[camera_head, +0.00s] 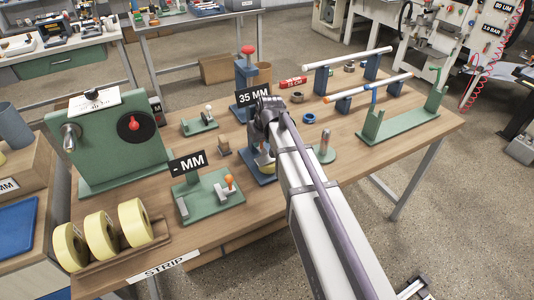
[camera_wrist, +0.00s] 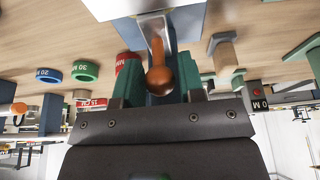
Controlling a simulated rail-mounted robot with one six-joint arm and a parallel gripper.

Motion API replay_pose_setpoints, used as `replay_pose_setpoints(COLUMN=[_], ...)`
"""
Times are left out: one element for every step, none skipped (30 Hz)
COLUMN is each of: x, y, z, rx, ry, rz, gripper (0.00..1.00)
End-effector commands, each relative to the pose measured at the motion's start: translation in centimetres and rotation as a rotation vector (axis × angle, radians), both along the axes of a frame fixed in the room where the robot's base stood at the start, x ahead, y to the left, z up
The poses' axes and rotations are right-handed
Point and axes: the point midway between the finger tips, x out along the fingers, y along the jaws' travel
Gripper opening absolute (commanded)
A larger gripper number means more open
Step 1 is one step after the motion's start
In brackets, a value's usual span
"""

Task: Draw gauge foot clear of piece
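My gripper (camera_wrist: 160,72) is low over a blue fixture (camera_head: 263,177) near the middle of the wooden table. In the wrist view an orange-brown knob (camera_wrist: 159,80) on a stem lies between my green fingers. The frames do not show clearly whether the fingers touch it. A pale metal part (camera_wrist: 150,22) is beyond the knob. My wrist and arm hide much of this fixture in the head view, and I cannot make out a gauge foot or its contact with a piece. A green stand with an orange knob (camera_head: 229,181) and a "- MM" sign (camera_head: 187,162) stands to the left.
A press with a red knob (camera_head: 248,49) and a "35 MM" sign (camera_head: 252,95) stands behind. A metal post (camera_head: 326,147) and a blue ring (camera_head: 309,118) are to the right. A small wooden block (camera_head: 224,147) is close on the left. Yellow rolls (camera_head: 102,235) sit front left.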

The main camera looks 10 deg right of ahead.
Motion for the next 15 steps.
replay_pose_setpoints(x=[-0.01,-0.01,-0.01,-0.01,-0.01,-0.01,-0.01,-0.01,-0.01,-0.01,-0.01,-0.01,-0.01,-0.01,0.0], y=[0.0,0.0,0.0,0.0,0.0,0.0,0.0,0.0,0.0,0.0,0.0,0.0,0.0,0.0,0.0], z=[0.0,0.0,0.0,0.0,0.0,0.0,0.0,0.0,-0.01,0.0,0.03,0.12,0.23,0.38,0.63], rx=[0.0,0.0,0.0,0.0,0.0,0.0,0.0,0.0,0.0,0.0,0.0,0.0,0.0,0.0,0.0], ry=[0.0,0.0,0.0,0.0,0.0,0.0,0.0,0.0,0.0,0.0,0.0,0.0,0.0,0.0,0.0], rz=[0.0,0.0,0.0,0.0,0.0,0.0,0.0,0.0,0.0,0.0,0.0,0.0,0.0,0.0,0.0], gripper=[0.31,0.28,0.25,0.22,0.19,0.15,0.12,0.09,0.06,0.06,0.06,0.06,0.06,0.06,0.06])
